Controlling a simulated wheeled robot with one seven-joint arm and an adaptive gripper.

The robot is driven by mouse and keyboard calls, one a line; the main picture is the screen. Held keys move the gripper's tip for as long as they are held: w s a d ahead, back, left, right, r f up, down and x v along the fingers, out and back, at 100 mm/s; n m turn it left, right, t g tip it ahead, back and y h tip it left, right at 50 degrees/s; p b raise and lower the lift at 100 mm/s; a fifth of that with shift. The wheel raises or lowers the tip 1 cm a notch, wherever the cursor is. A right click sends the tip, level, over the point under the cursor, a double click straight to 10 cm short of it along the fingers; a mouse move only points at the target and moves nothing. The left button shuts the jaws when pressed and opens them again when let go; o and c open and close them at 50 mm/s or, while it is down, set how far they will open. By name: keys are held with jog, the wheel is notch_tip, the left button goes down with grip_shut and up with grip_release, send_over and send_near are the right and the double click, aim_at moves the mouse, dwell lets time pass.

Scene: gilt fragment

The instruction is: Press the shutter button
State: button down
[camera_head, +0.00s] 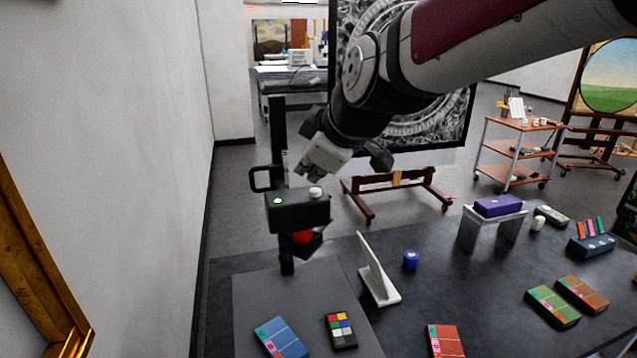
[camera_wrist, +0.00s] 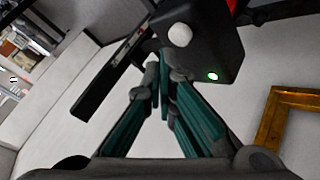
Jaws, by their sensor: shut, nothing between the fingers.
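A black camera box (camera_head: 298,212) stands on a dark post with a handle on its left and a red part below. A white round button (camera_head: 316,192) sits on its top right, and a small green light (camera_head: 277,201) is on its top left. In the wrist view the white button (camera_wrist: 180,34) and green light (camera_wrist: 213,76) show on the box (camera_wrist: 205,45). My gripper (camera_head: 304,172) is shut and empty, just above and behind the box in the head view. Its teal fingers (camera_wrist: 163,72) come together near the white button in the wrist view, apparently apart from it.
A dark table (camera_head: 440,260) holds a white angled stand (camera_head: 376,272), a blue jar (camera_head: 410,260), a purple box (camera_head: 498,206) on a grey stand, and several colour cards. A wall is on the left, with a gilt frame (camera_head: 40,270) at the front.

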aim_at(313, 192)
jog(key=shift+f, duration=0.1)
jog(key=shift+f+b, duration=0.35)
jog(key=shift+b, duration=0.05)
jog(key=shift+f+b, duration=0.35)
dwell(0.7)
jog(key=shift+r, duration=0.1)
jog(key=shift+r+p, duration=0.3)
jog(key=shift+r, duration=0.4)
jog(key=shift+r+p, duration=1)
jog(key=shift+r, duration=1.55)
jog(key=shift+d, duration=0.1)
